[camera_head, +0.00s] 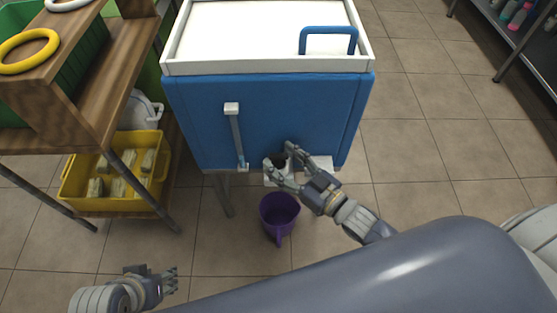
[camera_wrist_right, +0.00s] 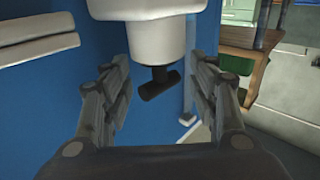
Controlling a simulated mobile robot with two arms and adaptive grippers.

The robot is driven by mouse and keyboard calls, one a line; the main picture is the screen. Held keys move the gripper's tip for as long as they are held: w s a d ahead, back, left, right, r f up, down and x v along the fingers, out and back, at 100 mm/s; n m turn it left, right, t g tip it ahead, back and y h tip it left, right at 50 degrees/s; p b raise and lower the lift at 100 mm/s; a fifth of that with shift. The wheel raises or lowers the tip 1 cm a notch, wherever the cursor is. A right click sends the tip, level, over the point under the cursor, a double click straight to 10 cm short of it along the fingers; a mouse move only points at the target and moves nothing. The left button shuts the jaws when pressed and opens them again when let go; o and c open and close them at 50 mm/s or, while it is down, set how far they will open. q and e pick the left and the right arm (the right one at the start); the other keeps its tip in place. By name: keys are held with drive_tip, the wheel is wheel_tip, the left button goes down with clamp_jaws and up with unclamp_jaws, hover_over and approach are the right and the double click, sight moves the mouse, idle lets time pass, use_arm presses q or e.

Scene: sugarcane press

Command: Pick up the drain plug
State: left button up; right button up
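The drain plug (camera_wrist_right: 160,84) is a small dark T-shaped piece at the lower end of a white drain outlet (camera_wrist_right: 150,38) on the blue press cabinet, in the right wrist view. My right gripper (camera_wrist_right: 162,80) is open, with one finger on each side of the plug and a visible gap to both. In the head view my right gripper (camera_head: 278,155) is at the lower front of the blue cabinet (camera_head: 290,110); the plug is not clearly visible there. My left gripper (camera_head: 170,281) is low at the left, away from the cabinet, and its finger opening is unclear.
A purple bucket (camera_head: 279,214) stands on the floor below the outlet. A wooden shelf (camera_head: 90,125) with a yellow crate (camera_head: 75,203) is at the left. The tiled floor at the right is clear.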

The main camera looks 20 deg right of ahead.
drive_tip(key=c, duration=0.9)
drive_tip(key=shift+c, duration=0.2)
